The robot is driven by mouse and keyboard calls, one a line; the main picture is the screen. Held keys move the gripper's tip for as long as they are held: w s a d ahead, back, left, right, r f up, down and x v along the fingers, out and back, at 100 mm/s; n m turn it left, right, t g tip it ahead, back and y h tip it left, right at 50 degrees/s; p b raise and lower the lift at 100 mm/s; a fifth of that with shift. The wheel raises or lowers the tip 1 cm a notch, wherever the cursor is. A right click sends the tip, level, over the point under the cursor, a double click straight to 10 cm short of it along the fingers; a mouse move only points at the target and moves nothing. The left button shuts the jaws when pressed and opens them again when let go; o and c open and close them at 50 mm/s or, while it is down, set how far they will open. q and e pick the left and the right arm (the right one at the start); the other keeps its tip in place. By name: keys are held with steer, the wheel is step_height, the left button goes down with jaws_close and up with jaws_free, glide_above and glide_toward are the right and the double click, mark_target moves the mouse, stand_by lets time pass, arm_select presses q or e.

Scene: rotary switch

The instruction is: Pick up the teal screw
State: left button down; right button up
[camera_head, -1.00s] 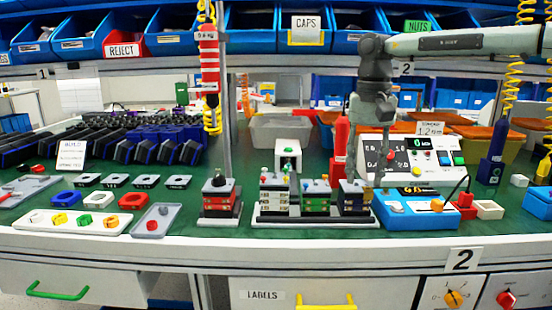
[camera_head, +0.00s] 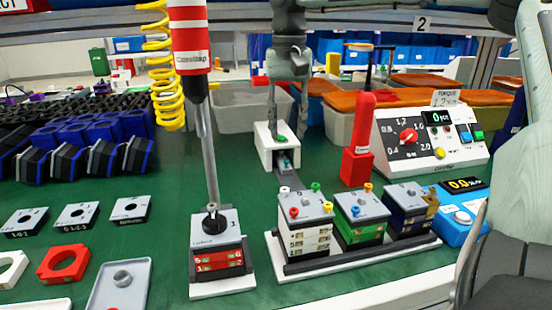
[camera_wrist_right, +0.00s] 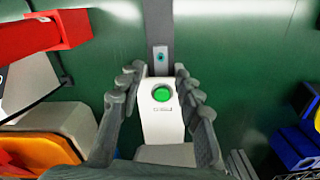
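A small teal screw (camera_head: 285,164) lies at the mouth of the white dispenser (camera_head: 268,157), at the top of a grey chute. In the right wrist view the teal screw (camera_wrist_right: 160,58) shows on the grey strip, just beyond the dispenser (camera_wrist_right: 162,122) with its round green button (camera_wrist_right: 162,94). My right gripper (camera_head: 287,132) is open, pointing down at the dispenser. In the wrist view its fingers (camera_wrist_right: 159,75) stand on either side of the dispenser's top, with nothing held between them. The teal screw is ahead of the fingertips in that view. My left gripper is not in view.
A red post (camera_head: 361,155) stands right of the dispenser. A tray (camera_head: 380,254) of switch blocks with several coloured screws is in front. A red-and-white screwdriver (camera_head: 190,45) hangs at left over a block (camera_head: 221,262). A torque unit (camera_head: 385,130) stands at right.

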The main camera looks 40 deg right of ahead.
mark_target(286, 166)
steer(key=f, duration=0.2)
steer(key=shift+s+f, duration=0.2)
steer(key=shift+f, duration=0.15)
steer(key=f, duration=0.4)
steer(key=shift+w+f, duration=0.2)
jaws_close()
